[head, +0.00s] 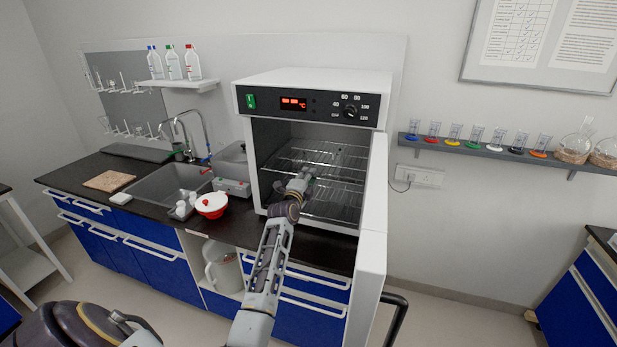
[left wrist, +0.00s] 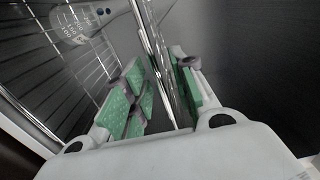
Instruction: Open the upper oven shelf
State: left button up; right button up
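The oven (head: 315,84) stands on the dark counter with its door (head: 373,215) swung wide open to the right. Inside, the upper wire shelf (head: 335,154) sits above a lower wire shelf (head: 335,201). My left arm reaches in through the oven opening. My left gripper (head: 304,178) is at the front edge of the upper shelf. In the left wrist view, its green-padded fingers (left wrist: 162,92) are apart, with shiny metal shelf bars (left wrist: 155,45) running between them. Gaps show beside the bars, so a firm grip is not visible. My right gripper is not in view.
A red-and-white bowl (head: 211,205), a small scale (head: 232,187) and a sink (head: 172,186) are left of the oven. A wall shelf (head: 480,150) with beakers is to the right. The open door borders my arm's right side.

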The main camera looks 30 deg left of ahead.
pick_arm(q)
jog(key=shift+w+a, duration=0.1)
jog(key=shift+w, duration=0.25)
grip_shut()
dwell(0.3)
